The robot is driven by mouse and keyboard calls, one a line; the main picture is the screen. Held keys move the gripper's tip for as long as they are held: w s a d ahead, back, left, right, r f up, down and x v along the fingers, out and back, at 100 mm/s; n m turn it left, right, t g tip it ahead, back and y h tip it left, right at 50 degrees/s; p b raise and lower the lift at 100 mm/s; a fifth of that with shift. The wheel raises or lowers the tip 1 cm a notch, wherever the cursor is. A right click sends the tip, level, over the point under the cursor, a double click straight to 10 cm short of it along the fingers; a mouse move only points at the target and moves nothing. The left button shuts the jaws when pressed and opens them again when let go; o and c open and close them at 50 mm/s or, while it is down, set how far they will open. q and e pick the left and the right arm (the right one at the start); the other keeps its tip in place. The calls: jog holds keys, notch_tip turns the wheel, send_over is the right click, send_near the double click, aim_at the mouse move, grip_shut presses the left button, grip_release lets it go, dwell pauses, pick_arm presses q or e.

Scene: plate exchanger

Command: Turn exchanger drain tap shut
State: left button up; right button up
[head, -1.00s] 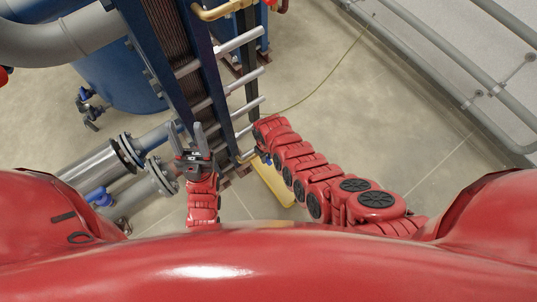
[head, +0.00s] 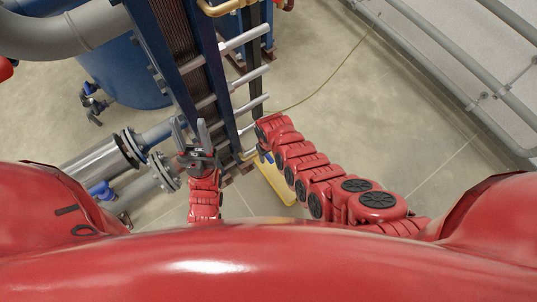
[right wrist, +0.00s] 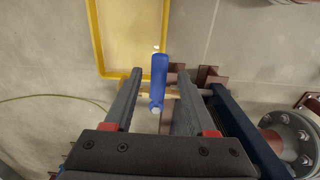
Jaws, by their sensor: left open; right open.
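The drain tap has a blue lever handle (right wrist: 158,82) and a brass-coloured body that partly shows behind it. In the right wrist view the lever lies between the two fingers of my right gripper (right wrist: 157,74), with gaps visible on both sides. The lever points roughly across the short brass pipe. My right gripper is open. In the head view the lever (head: 266,157) shows as a small blue piece by the end of my right arm, which hides most of that gripper. My left gripper (head: 190,122) is open and empty, beside the exchanger frame's left side.
The plate exchanger (head: 205,70) has blue end plates and grey tie bars. A yellow-rimmed tray (right wrist: 97,45) lies on the floor beneath the tap. Flanged pipes (head: 100,162) and a blue tank (head: 130,75) stand to the left.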

jog(key=shift+r, duration=0.1)
jog(key=shift+w+r, duration=0.1)
jog(key=shift+r, duration=0.2)
notch_tip(320, 180, up, 17)
jog(key=p, duration=0.3)
jog(key=shift+f+p, duration=0.2)
jog(key=shift+p, duration=0.2)
